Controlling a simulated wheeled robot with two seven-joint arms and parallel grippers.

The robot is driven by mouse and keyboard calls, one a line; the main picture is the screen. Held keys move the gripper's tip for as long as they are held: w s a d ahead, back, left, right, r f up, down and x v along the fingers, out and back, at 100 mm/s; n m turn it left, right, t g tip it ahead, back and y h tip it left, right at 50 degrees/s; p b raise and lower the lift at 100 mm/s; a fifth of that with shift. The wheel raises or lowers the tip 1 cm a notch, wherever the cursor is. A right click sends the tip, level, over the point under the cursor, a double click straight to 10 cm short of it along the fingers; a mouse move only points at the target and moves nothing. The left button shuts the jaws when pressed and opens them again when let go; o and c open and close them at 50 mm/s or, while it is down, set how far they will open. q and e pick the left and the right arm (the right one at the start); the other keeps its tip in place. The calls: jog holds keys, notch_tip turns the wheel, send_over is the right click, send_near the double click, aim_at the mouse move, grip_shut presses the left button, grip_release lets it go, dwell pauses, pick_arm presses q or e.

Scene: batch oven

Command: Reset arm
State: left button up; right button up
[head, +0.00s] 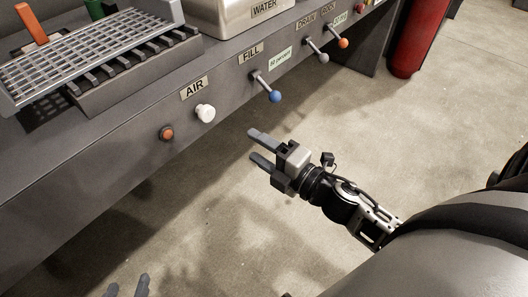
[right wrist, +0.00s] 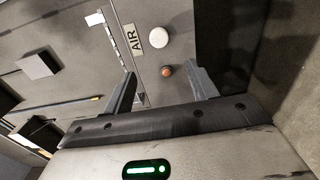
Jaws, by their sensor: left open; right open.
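My right gripper (head: 256,148) is open and empty. It hangs over bare floor in front of the grey machine front, below and right of the white AIR knob (head: 205,113). In the right wrist view its two fingers (right wrist: 163,82) are spread apart, with the AIR knob (right wrist: 157,37) and the orange-red button (right wrist: 167,71) seen beyond them. They touch nothing that I can see. My left gripper (head: 128,286) shows only its fingertips at the bottom edge of the head view. They are apart, with nothing visible between them; the rest is cut off.
The machine front (head: 80,185) carries the orange-red button (head: 167,132), a blue-tipped FILL lever (head: 275,96), a grey-tipped lever (head: 322,58) and an orange-tipped lever (head: 343,43). A grate (head: 90,55) and metal WATER tank (head: 240,18) sit on top. A red cylinder (head: 410,35) stands behind. Floor is clear.

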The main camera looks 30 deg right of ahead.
jog(key=shift+s+d, duration=0.15)
jog(key=shift+s, duration=0.3)
jog(key=s+a+f+m+g+h+p, duration=0.2)
jog(key=s+a+f+m+g, duration=0.4)
jog(key=m, duration=1.4)
jog(key=s+a+f, duration=0.1)
jog(key=s+f, duration=0.1)
jog(key=s, duration=0.1)
jog(key=shift+f+h, duration=0.2)
jog(key=shift+h, duration=0.2)
